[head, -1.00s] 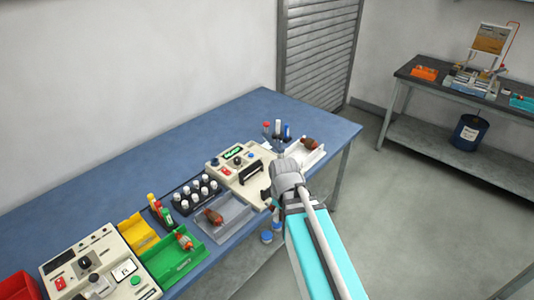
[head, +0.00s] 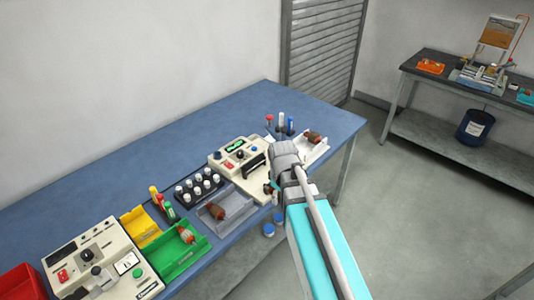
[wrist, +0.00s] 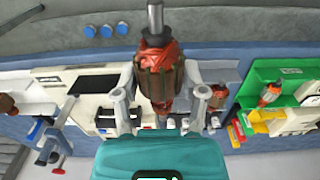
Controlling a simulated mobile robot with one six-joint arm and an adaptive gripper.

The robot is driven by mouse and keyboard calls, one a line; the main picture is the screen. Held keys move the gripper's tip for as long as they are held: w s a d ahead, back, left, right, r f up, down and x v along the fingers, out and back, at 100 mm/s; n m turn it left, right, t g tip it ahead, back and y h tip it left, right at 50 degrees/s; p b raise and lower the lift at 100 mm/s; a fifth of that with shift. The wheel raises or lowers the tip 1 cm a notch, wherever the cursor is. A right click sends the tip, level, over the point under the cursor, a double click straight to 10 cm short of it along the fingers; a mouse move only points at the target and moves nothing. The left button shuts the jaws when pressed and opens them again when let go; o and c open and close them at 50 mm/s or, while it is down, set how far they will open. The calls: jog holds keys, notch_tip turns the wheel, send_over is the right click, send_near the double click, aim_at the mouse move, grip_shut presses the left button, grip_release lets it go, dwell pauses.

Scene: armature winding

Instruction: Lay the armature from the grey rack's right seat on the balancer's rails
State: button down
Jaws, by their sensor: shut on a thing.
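My gripper (wrist: 159,112) is shut on an armature (wrist: 162,70) with red-brown windings and a steel shaft pointing up the picture. In the head view my gripper (head: 277,187) is over the front edge of the blue bench, in front of a cream machine (head: 222,160) with a green display; the held armature cannot be made out there. The cream machine also shows below the gripper in the wrist view (wrist: 75,84). Its front right part is hidden by my arm. I cannot make out the balancer's rails or the grey rack for certain.
Other armatures lie in a grey tray (head: 235,217), a green tray (head: 165,268) and a white tray (head: 318,150). A second machine (head: 80,262) is at left. A dark bench (head: 420,85) stands apart; the blue bench's back is clear.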

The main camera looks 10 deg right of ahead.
jog(key=w, duration=2.3)
jog(key=shift+w+a+f+b, duration=0.2)
jog(key=shift+w+f+b, duration=0.05)
jog(key=shift+f+b, duration=0.15)
notch_tip(320, 180, down, 9)
jog(key=b, duration=0.8)
jog(key=shift+r+b, duration=0.1)
jog(key=shift+b, duration=0.25)
jog(key=shift+f+b, duration=0.5)
jog(key=shift+b, duration=0.05)
jog(key=shift+c, duration=0.4)
grip_release()
jog(key=shift+r, duration=0.15)
